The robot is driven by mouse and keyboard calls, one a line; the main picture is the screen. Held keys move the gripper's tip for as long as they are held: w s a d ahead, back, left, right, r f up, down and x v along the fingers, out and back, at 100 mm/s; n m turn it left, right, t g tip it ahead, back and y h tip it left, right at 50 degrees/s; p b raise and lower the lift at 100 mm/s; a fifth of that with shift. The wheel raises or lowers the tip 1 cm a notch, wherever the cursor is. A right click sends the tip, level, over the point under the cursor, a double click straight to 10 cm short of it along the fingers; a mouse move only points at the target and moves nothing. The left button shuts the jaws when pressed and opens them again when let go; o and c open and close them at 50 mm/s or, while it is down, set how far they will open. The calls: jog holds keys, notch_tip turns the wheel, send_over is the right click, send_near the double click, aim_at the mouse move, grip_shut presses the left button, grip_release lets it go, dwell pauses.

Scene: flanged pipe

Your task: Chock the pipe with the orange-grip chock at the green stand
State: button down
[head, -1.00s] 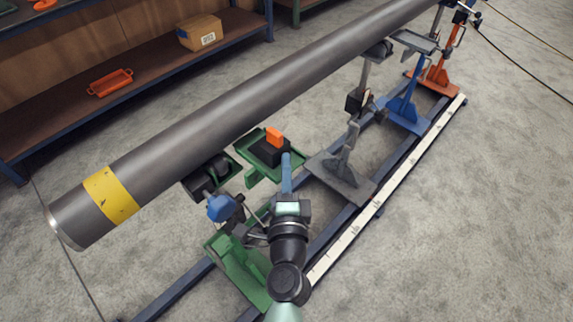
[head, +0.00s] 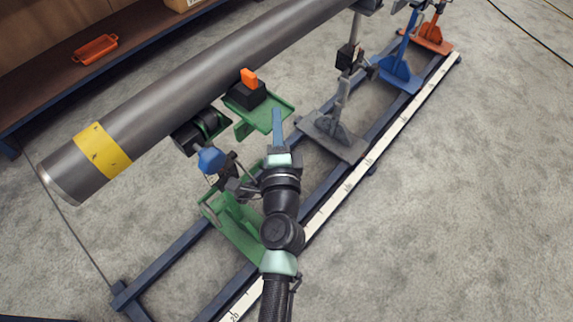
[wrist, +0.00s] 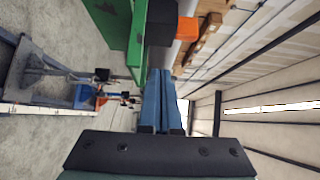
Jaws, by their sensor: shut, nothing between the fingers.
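The chock has a black body (head: 247,95) and an orange grip (head: 249,79). It sits on the green stand's tray (head: 272,116), at the end by the pipe (head: 215,78). Its far side meets the pipe's lower edge in the head view; I cannot tell if they touch. My gripper (head: 277,113) is shut and empty, its blue fingers over the tray's near part, on the side of the chock away from the pipe. In the wrist view the fingers (wrist: 160,75) point toward the chock body (wrist: 160,30); contact is unclear. The orange grip (wrist: 187,29) is beside them.
Black rollers (head: 203,130) and a blue knob (head: 210,160) are left of the tray. Grey (head: 335,135), blue (head: 400,75) and orange (head: 428,38) stands follow along the rail.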

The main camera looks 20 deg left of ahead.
jog(key=b+v, duration=0.2)
jog(key=v, duration=0.6)
jog(key=shift+s, duration=0.45)
jog(key=w+d+r+n+t+p, duration=0.1)
jog(key=w+r+n+t+p, duration=0.3)
jog(key=r, duration=1.1)
jog(key=w+d+r+n+p, duration=0.15)
jog(key=r+n, duration=0.35)
jog(key=r, duration=1)
jog(key=s+d+r+n+t+h+p, duration=0.1)
jog(key=s+d+r+t+h, duration=0.1)
jog(key=r, duration=0.8)
jog(key=s+d+r+n+t+h+p, duration=0.1)
jog(key=s+d+r+t+h+p, duration=0.1)
jog(key=d+r, duration=0.3)
jog(key=s+d+r+n+t+h+p, duration=0.1)
jog(key=s+d+r+n+t+h, duration=0.1)
jog(key=r, duration=1.2)
jog(key=s+d+t+h, duration=0.1)
jog(key=s, duration=0.1)
jog(key=shift+s+d+r+h+p, duration=0.3)
jog(key=shift+d+r+p, duration=0.05)
jog(key=shift+d+r, duration=0.05)
